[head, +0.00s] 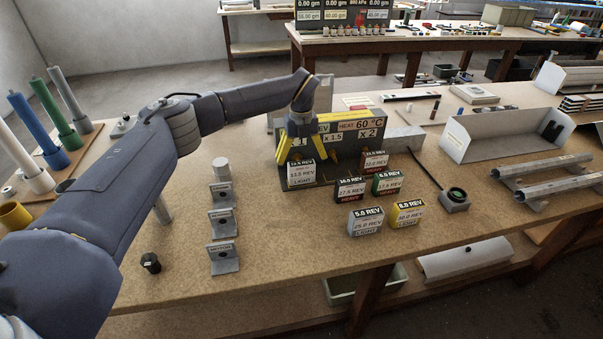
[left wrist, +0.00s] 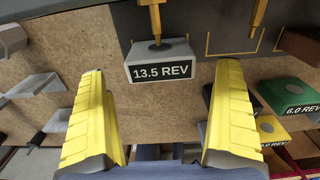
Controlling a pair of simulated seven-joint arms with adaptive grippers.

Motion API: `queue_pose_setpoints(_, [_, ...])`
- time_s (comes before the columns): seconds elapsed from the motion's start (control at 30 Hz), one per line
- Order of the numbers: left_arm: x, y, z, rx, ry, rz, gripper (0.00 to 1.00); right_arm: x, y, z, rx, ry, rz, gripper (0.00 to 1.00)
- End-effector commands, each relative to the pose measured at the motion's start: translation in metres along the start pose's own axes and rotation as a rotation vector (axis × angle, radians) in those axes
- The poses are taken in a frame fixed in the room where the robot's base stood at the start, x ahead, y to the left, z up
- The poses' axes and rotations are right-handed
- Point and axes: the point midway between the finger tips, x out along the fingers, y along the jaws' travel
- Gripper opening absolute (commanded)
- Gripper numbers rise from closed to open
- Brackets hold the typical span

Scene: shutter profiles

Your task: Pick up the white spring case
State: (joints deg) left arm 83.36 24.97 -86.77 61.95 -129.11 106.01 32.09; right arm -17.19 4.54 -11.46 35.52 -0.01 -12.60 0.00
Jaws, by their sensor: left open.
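The white spring case (head: 302,174), with a dark label, stands at the front left of the dark test stand (head: 340,146). In the left wrist view the pale case (left wrist: 160,57), labelled 13.5 REV, lies ahead between the yellow fingers. My left gripper (head: 302,148) is open, pointing down just above and around this case. It is not closed on it, and finger contact cannot be told. A light grey-blue case marked 5.0 REV (head: 366,222) stands nearer the table's front. My right gripper is not in view.
Black (head: 349,190), red (head: 374,163), green (head: 387,183) and yellow (head: 406,214) cases stand close by to the right. Several grey metal brackets (head: 222,224) stand to the left. A small lens block (head: 455,200) and metal rails (head: 545,175) are further right.

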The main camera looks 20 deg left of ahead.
Motion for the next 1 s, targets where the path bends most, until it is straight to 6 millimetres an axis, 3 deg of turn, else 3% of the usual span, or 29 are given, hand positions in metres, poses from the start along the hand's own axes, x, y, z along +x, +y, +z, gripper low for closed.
queue_pose_setpoints(0.23, [0.031, -0.001, -0.001, 0.0, 0.002, 0.0, 1.0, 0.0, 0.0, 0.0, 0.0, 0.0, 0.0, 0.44])
queue_pose_setpoints(0.53, [0.036, -0.001, -0.001, -0.001, -0.001, -0.001, 1.0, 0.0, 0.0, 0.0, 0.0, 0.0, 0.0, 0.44])
queue_pose_setpoints(1.0, [0.036, -0.001, -0.001, -0.001, 0.0, -0.001, 0.45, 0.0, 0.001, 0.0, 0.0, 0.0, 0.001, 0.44])
